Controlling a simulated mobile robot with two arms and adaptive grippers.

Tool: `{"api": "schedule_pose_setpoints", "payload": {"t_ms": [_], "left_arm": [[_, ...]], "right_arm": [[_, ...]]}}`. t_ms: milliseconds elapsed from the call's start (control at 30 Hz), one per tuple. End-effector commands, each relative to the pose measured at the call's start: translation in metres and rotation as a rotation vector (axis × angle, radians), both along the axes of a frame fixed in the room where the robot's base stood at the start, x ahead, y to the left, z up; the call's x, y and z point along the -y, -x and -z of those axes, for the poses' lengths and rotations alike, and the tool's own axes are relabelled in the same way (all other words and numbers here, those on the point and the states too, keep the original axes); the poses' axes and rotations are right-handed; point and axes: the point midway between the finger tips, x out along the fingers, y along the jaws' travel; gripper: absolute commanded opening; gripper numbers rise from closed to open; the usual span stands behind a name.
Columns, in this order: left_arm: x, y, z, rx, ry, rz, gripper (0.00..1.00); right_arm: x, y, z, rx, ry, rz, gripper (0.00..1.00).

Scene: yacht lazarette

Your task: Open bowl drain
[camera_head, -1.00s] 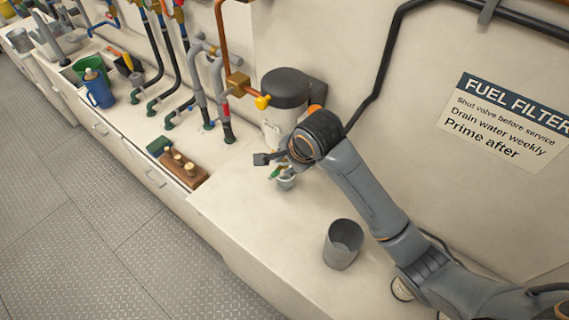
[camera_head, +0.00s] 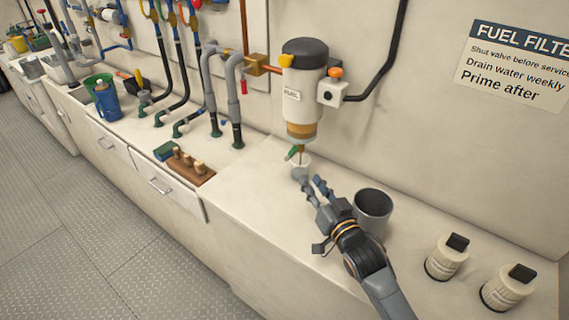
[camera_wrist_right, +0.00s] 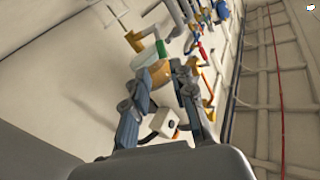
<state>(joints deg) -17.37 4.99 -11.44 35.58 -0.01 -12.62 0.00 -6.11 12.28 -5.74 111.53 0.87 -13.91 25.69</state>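The fuel filter (camera_head: 303,75) hangs on the wall with a dark cap, a white body and an amber bowl (camera_head: 302,131) at its bottom. Below the bowl is a drain with a small green handle (camera_head: 293,153). A small pale cup-like part (camera_head: 301,166) shows under it; whether it is attached is unclear. My right gripper (camera_head: 311,180) is open and empty, with its fingers just below and in front of the drain. In the right wrist view the amber bowl (camera_wrist_right: 161,73) and a green part (camera_wrist_right: 161,48) show beyond the spread fingers (camera_wrist_right: 165,112). My left gripper is out of view.
A grey cup (camera_head: 373,212) stands on the counter close to the right of my gripper. Two white containers with black tops (camera_head: 446,256) stand further right. A rack with wooden pegs (camera_head: 186,166), a blue jug (camera_head: 106,103) and pipes (camera_head: 233,95) are to the left.

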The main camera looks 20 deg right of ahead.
Motion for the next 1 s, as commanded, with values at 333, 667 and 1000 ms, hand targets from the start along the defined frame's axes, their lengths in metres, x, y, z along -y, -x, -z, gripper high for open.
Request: {"api": "schedule_pose_setpoints", "payload": {"t_ms": [333,667,1000], "left_arm": [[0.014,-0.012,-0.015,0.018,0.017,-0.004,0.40],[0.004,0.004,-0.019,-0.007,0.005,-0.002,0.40],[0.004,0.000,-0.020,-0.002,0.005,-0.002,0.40]], "right_arm": [[-0.010,-0.067,-0.004,-0.001,-0.003,-0.001,0.25],[-0.017,-0.119,-0.002,-0.002,-0.005,-0.002,0.25],[-0.019,-0.131,-0.002,-0.003,-0.004,-0.002,0.25]]}}
